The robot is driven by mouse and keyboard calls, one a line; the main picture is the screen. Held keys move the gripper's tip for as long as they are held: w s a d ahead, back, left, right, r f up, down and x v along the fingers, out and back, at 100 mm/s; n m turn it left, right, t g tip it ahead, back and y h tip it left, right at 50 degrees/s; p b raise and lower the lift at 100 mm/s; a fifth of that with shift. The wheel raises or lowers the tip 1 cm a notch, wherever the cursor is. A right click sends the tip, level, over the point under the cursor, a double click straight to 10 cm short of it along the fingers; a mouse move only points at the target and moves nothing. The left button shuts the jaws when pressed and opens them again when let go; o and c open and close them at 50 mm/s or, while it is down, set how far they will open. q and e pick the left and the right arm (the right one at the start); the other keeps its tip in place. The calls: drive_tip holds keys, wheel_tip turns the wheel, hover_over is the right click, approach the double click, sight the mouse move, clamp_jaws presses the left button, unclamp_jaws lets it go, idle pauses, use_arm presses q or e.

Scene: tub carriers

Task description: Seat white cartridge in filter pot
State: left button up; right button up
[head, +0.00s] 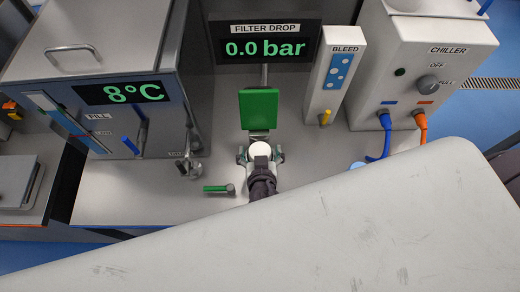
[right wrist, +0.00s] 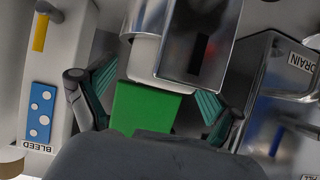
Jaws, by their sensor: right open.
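The white cartridge (head: 260,150) shows its round pale top in the head view, at the foot of the raised green lid (head: 259,108). The green lid (right wrist: 145,110) shows there too. I cannot tell how deep the cartridge sits. My right gripper (head: 261,156) is open, with its fingers apart on either side of the cartridge top. Its green-padded fingers also show in the right wrist view (right wrist: 150,95). My left gripper is not in view.
A green handle (head: 216,189) lies on the bench left of the pot. The bleed panel (head: 335,72) and chiller (head: 425,60) with blue and orange hoses stand right. A steel tank (head: 100,50) stands left. The filter display (head: 265,45) reads 0.0 bar.

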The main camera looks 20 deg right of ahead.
drive_tip(key=shift+r+p, duration=0.55)
drive_tip(key=shift+s+a+r, duration=0.1)
drive_tip(key=shift+s+r, duration=0.1)
drive_tip(key=shift+r, duration=0.05)
drive_tip(key=b+v, duration=0.3)
drive_tip(key=v, duration=0.7)
drive_tip(key=shift+s+f, duration=0.1)
drive_tip(key=shift+s, duration=0.05)
drive_tip(key=shift+s+a+r, duration=0.1)
drive_tip(key=shift+s+r, duration=0.35)
drive_tip(key=shift+s, duration=0.05)
